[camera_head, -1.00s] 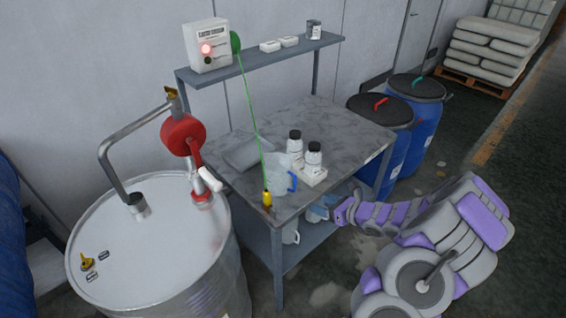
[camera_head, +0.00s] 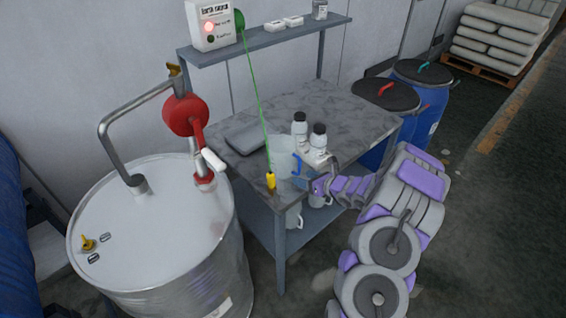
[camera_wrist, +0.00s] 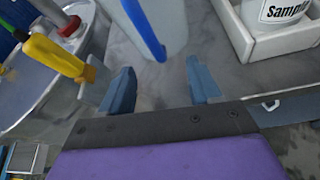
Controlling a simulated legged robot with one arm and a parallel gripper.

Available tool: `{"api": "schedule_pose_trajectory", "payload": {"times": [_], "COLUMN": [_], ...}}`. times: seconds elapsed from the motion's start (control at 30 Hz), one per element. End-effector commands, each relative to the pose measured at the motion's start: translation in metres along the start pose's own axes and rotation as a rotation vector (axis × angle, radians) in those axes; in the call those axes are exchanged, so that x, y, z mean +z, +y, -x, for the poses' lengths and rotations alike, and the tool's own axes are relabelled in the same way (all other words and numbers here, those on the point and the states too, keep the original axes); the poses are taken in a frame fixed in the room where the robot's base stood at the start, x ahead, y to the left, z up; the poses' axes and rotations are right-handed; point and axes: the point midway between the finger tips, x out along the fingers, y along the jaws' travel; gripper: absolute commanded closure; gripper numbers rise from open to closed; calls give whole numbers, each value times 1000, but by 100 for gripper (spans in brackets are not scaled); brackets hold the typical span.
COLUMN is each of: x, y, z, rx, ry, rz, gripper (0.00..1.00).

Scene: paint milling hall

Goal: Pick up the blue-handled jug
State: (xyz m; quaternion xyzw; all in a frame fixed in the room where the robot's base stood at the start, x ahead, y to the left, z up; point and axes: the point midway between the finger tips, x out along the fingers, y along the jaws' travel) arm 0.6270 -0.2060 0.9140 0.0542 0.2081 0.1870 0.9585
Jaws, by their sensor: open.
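The blue-handled jug (camera_head: 281,158) is a pale translucent jug standing on the worktable near its front edge. Its blue handle (camera_head: 297,165) faces right, toward my arm. In the wrist view the jug (camera_wrist: 168,20) is at the top centre, with the blue handle (camera_wrist: 145,30) running down its near side. My gripper (camera_wrist: 158,88) is open, its two blue-grey fingers apart with only the tabletop between them. The handle's lower end is just beyond the fingertips, roughly between them. In the head view my gripper (camera_head: 308,183) is at the table's front edge, close to the handle.
A yellow clip on a green cord (camera_head: 271,181) hangs left of the jug; it shows near the left finger in the wrist view (camera_wrist: 55,55). A white tray (camera_wrist: 270,40) with sample bottles is to the right. A steel drum (camera_head: 150,230) with a red pump stands left.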

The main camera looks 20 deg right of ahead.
Motion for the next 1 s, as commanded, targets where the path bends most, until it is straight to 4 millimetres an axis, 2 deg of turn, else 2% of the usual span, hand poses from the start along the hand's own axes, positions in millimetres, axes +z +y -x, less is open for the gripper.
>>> {"api": "schedule_pose_trajectory", "payload": {"times": [0.4, 0.7, 1.0], "x": [3, 5, 5], "y": [5, 4, 4], "z": [-47, -50, -50], "rx": [2, 1, 0], "ry": [0, -2, -2], "rz": [1, -1, -1], "gripper": [37, 38, 67]}}
